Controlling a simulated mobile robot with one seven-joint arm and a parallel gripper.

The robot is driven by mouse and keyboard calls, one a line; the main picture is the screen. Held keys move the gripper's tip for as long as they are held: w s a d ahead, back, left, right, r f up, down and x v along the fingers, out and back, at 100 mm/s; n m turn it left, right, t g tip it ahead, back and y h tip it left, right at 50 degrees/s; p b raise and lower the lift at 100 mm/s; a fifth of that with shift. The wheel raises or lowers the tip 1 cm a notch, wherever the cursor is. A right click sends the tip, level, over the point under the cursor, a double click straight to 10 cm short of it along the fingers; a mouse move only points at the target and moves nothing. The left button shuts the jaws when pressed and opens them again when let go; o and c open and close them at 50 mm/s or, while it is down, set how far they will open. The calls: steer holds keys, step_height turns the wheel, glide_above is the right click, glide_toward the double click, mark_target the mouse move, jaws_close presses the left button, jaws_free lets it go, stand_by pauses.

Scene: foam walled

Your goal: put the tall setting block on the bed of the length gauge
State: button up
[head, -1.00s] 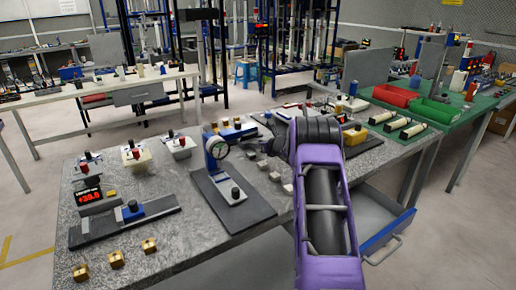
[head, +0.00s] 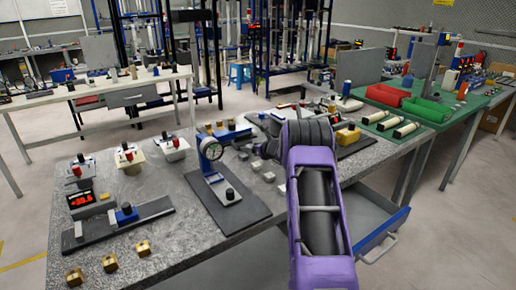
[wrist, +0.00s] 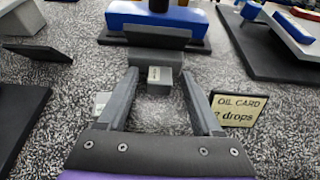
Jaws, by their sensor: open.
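A grey, square-topped block with a small mark on top (wrist: 160,80) stands between and just beyond the fingertips of my gripper (wrist: 158,82) in the wrist view. My gripper is open and empty. A second pale block (wrist: 102,101) is partly hidden behind the left finger. In the head view, several small grey blocks (head: 268,177) stand in a row; I cannot tell which is the tall one. My forearm hides the gripper there. What looks like the length gauge stands at the left, with a dark bed (head: 150,212), a blue slide (head: 127,214) and a red-digit readout (head: 80,200).
A dial gauge stand (head: 211,150) rises between the left gauge and the blocks. A blue fixture (wrist: 160,20) is beyond. Three brass blocks (head: 110,263) line the front left. An open drawer (head: 375,215) juts out at right.

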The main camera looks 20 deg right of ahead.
steer(key=shift+s+d+r, duration=0.1)
steer(key=shift+s+r, duration=0.1)
steer(key=shift+s, duration=0.2)
steer(key=v, duration=1)
steer(key=shift+o, duration=0.4)
steer(key=shift+s+r, duration=0.2)
steer(key=shift+s, duration=0.25)
step_height(320, 180, up, 8)
steer(key=g, duration=0.4)
steer(key=shift+h, duration=0.3)
steer(key=x, duration=1.1)
steer(key=b+x, duration=0.1)
steer(key=x, duration=0.5)
steer(key=shift+s+f, duration=0.25)
steer(key=shift+s, duration=0.05)
jaws_close()
